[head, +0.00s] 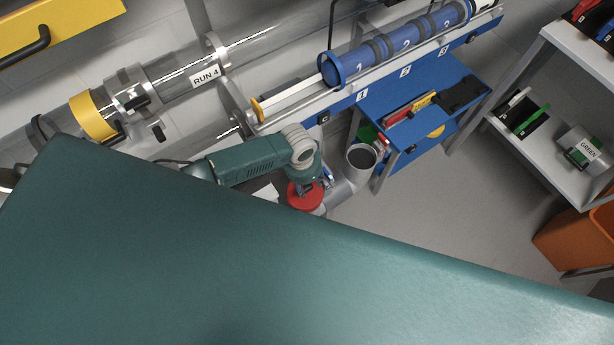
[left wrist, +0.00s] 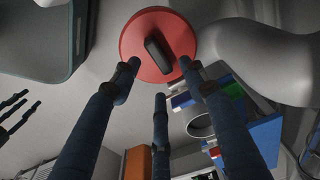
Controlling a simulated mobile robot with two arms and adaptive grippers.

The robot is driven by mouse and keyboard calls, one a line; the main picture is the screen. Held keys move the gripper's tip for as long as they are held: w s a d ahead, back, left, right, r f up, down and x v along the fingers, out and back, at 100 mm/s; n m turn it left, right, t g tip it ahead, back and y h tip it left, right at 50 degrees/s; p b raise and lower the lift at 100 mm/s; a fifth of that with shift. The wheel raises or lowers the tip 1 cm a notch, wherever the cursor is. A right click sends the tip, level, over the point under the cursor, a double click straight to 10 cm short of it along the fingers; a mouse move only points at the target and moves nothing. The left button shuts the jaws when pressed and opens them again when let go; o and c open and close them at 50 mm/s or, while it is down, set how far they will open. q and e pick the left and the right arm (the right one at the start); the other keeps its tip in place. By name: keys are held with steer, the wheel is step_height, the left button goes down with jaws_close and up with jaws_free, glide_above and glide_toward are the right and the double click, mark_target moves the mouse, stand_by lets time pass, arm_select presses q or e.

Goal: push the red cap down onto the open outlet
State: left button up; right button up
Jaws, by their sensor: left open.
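The red cap (head: 304,198) is a round disc beside the light grey branched pipe (head: 340,190). In the left wrist view the red cap (left wrist: 140,42) shows its face with a black grip bar. My left gripper (head: 322,184) is at the cap; its three dark fingers (left wrist: 158,72) are spread, with two tips near the rim. I cannot tell whether they touch it. The pipe's round open mouth (head: 361,156) faces up, right of the cap; what lies under the cap is hidden. My right gripper (left wrist: 18,112) shows at the left edge of the wrist view, fingers apart.
A clear tube labelled RUN 4 (head: 205,76) and a rail with blue carriers (head: 395,45) run behind. A blue bench (head: 420,85) stands right of the pipe. A white shelf (head: 555,150) and orange bin (head: 575,238) are farther right, with open floor between.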

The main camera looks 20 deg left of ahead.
mark_target(305, 191)
arm_select(q)
step_height(305, 191, up, 12)
steer(key=shift+s+a+f, duration=0.2)
steer(key=shift+s+a, duration=0.15)
steer(key=shift+s, duration=0.1)
stand_by(0.6)
